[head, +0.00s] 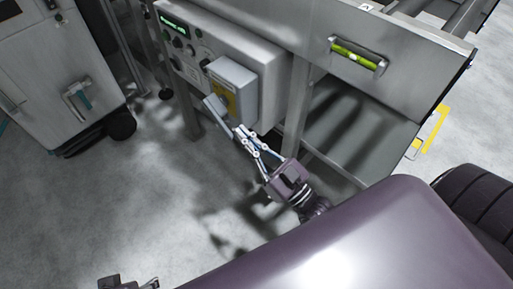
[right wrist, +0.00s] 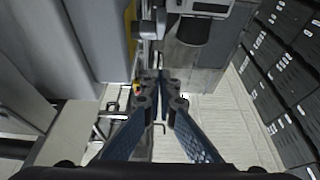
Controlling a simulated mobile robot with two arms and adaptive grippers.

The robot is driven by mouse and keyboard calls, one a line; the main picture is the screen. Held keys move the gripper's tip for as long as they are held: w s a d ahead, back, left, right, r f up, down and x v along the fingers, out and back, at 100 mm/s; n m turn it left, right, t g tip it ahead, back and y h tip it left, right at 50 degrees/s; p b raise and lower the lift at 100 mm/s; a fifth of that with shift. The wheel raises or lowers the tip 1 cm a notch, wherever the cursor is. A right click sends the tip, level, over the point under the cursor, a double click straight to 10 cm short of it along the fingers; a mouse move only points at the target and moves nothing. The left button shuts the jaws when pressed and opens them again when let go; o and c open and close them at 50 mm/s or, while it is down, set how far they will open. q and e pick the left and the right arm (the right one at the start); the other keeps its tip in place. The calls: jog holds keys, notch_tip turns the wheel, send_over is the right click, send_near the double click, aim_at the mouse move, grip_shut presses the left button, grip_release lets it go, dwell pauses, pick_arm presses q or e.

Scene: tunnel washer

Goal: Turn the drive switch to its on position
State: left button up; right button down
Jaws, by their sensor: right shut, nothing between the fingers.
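The drive switch box (head: 234,82) is a grey box with a yellow plate on the front of the control panel. A flat grey lever (head: 216,108) sticks out at its lower left. My right gripper (head: 241,132) is shut and empty, its tips close to the lever's lower end; I cannot tell if they touch. In the right wrist view its shut fingertips (right wrist: 160,77) lie beside a grey box with a yellow edge, below a grey rounded part. A piece of what looks like my left gripper (head: 128,284) shows at the bottom edge; its fingers are unclear.
The control panel (head: 190,40) carries a green display and several dark knobs. A grey cabinet (head: 50,75) with a handle stands at left. Floor between is clear. In the wrist view, dark stacked blocks (right wrist: 287,65) stand at right.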

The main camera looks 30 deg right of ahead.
aim_at(222, 116)
pick_arm(q)
jog(key=shift+s+f+b, duration=0.1)
jog(key=shift+f+b, duration=0.2)
jog(key=shift+b, duration=0.5)
pick_arm(e)
jog(key=w, duration=0.1)
jog(key=w+a+f, duration=0.1)
jog(key=w, duration=0.1)
jog(key=w+f, duration=0.1)
jog(key=shift+w+a+f, duration=0.15)
jog(key=shift+w+a, duration=0.15)
jog(key=shift+a, duration=0.05)
pick_arm(q)
jog(key=shift+f, duration=0.2)
